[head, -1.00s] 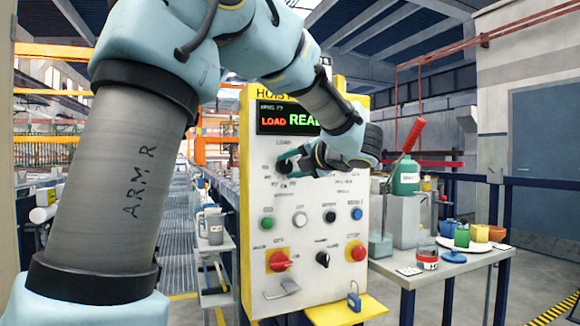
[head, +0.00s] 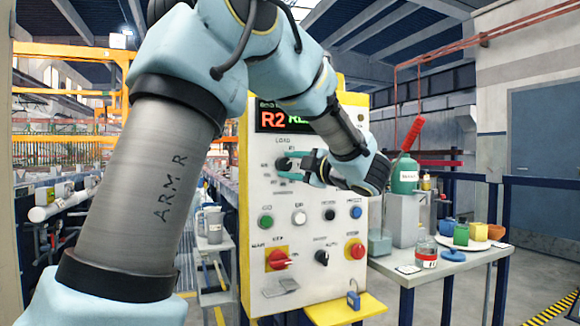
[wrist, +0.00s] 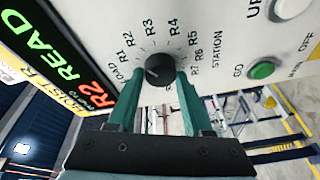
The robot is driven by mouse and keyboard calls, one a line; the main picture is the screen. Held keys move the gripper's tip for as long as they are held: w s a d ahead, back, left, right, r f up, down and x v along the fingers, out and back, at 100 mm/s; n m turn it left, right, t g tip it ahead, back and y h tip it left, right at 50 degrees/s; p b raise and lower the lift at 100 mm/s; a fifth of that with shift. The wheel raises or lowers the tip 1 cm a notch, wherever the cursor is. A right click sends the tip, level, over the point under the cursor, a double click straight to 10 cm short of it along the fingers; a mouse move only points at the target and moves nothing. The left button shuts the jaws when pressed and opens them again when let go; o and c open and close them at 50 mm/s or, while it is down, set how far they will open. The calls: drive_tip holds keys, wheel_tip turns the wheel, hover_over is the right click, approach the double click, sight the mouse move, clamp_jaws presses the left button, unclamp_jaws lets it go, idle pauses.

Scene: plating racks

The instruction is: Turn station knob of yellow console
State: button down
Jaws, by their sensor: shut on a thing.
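The yellow console (head: 335,88) has a white front panel and a yellow frame. Its dark round station knob (wrist: 158,68) sits inside a ring of labels from LOAD through R1 to R7. In the head view, the knob (head: 283,163) is at the upper left of the panel, partly covered by my fingers. My gripper (wrist: 159,74), with teal fingers, is shut on the knob, one finger on each side. The fingers also show in the head view (head: 291,169). The display (wrist: 85,82) reads R2 in red and a partly cut green READ. The exact pointer direction is hard to tell.
Below the knob are several push buttons, a red rotary switch (head: 279,260), a black selector (head: 322,257) and a red stop button (head: 355,250). A padlock (head: 353,299) hangs at the yellow ledge. A side table (head: 440,268) with bottles and cups stands at right.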

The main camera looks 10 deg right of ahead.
drive_tip(key=shift+m, duration=0.6)
drive_tip(key=shift+c, duration=1.6)
unclamp_jaws()
drive_tip(key=b+v, duration=0.2)
drive_tip(key=v, duration=0.8)
drive_tip(key=shift+s+d+f, duration=0.2)
drive_tip(key=shift+s+f, duration=0.1)
drive_tip(key=shift+s, duration=0.05)
drive_tip(key=shift+s, duration=0.1)
